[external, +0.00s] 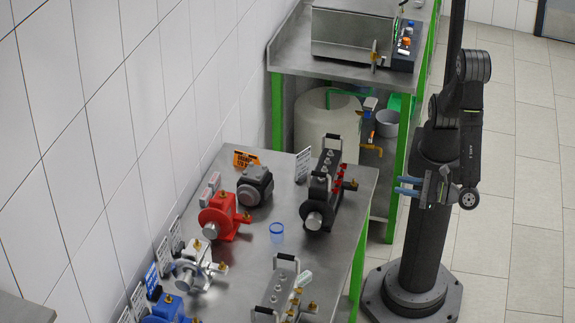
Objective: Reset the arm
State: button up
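My arm stands at the right on a dark column with a round base and is folded close to the column. My gripper (402,186) is at the front of the column, pointing left. Its two bluish fingers show one above the other with a gap between them, and nothing is seen between them. It is off the right edge of the near bench and touches nothing that I can see.
The near metal bench (345,226) holds a red pump (224,216), a dark pump (256,185), a black manifold (322,195) and a blue-rimmed cup (277,230). A second green-legged bench (290,52) stands behind. The tiled floor at right is clear.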

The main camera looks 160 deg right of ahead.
jog(key=d+m, duration=0.9)
jog(key=d, duration=0.6)
jog(key=shift+d, duration=0.3)
dwell(0.6)
jog(key=shift+r, duration=0.1)
jog(key=shift+o, duration=0.2)
